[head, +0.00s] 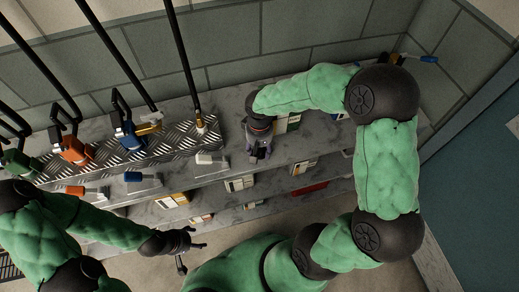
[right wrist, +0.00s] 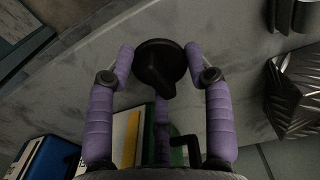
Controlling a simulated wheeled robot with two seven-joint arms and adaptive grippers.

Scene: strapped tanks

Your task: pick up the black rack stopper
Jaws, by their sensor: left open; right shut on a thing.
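The black rack stopper (right wrist: 160,66) shows in the right wrist view as a dark rounded head with a tapering body, above the grey shelf top. My right gripper (right wrist: 160,70) has its purple fingertips on either side of it and is shut on it. In the head view my right gripper (head: 257,153) is over the shelf's top, right of the metal tread-plate rack; the stopper is mostly hidden there by the gripper. My left gripper (head: 197,238) is open and empty, in front of the lower shelves.
The rack (head: 170,137) bears orange (head: 75,150) and blue (head: 128,136) valve pieces with black poles. White (head: 210,159), blue (head: 138,177) and orange (head: 82,191) stoppers line its front. Boxes fill lower shelves.

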